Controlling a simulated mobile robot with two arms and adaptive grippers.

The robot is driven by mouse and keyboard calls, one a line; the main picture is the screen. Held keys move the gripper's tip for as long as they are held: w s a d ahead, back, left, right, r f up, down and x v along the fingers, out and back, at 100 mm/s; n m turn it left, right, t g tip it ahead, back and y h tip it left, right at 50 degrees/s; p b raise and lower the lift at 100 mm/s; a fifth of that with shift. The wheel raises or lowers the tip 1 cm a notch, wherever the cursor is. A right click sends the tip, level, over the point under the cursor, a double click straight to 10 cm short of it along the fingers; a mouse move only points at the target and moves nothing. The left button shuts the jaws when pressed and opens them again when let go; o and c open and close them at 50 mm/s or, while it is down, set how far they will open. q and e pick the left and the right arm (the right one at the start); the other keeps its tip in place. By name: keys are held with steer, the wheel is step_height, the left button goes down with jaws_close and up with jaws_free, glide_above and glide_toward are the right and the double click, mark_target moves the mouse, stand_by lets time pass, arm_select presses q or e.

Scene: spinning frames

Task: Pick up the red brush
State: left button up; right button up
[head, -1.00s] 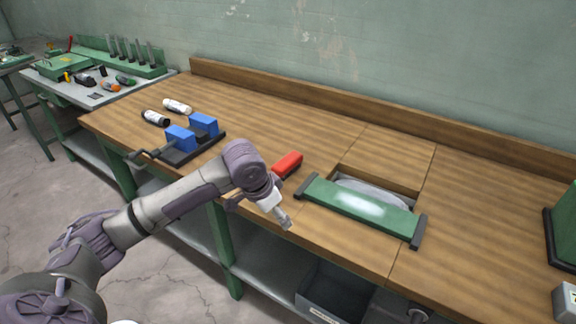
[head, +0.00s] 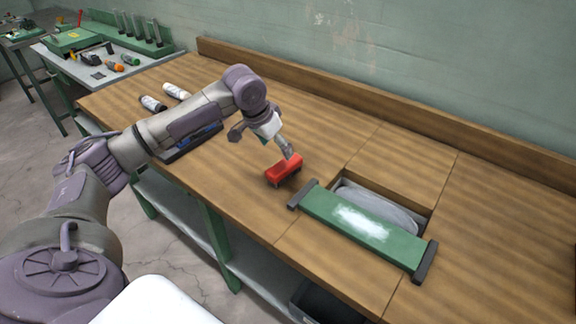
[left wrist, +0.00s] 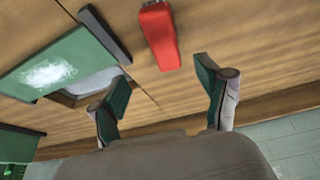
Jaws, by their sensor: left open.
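The red brush (head: 284,170) lies on the wooden workbench, just left of the green bar in the head view. In the left wrist view the red brush (left wrist: 159,36) shows beyond the gap between the fingers. My left gripper (head: 290,150) is above and a little behind the brush in the head view. In the left wrist view my left gripper (left wrist: 162,95) has its two fingers wide apart with nothing between them. My right gripper is in neither view.
A green bar with dark ends (head: 360,224) spans a recess holding a grey disc (head: 380,206). Two small bottles (head: 152,103) lie at the left; my arm partly covers a blue vise (head: 200,137) there. The right bench top is bare.

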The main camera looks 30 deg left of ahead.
arm_select(q)
glide_above(284, 164)
steer(key=s, duration=0.2)
step_height(284, 164, down, 4)
steer(key=shift+s+d+f, duration=0.15)
steer(key=shift+w+f, duration=0.2)
steer(key=shift+f, duration=0.15)
steer(key=shift+w+f, duration=0.1)
steer(key=shift+f, duration=0.1)
steer(key=x, duration=0.1)
steer(key=p+x, duration=0.1)
steer(key=x, duration=0.2)
steer(key=shift+w+a+f+p, duration=0.1)
steer(key=shift+a+f+p, duration=0.05)
steer(key=shift+a+p, duration=0.2)
steer(key=shift+w+f, duration=0.2)
steer(key=shift+f, duration=0.2)
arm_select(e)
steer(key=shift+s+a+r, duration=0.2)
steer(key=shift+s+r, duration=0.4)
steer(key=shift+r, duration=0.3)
arm_select(q)
steer(key=shift+s+r, duration=0.1)
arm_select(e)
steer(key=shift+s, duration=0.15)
arm_select(q)
steer(key=shift+f+p, duration=0.3)
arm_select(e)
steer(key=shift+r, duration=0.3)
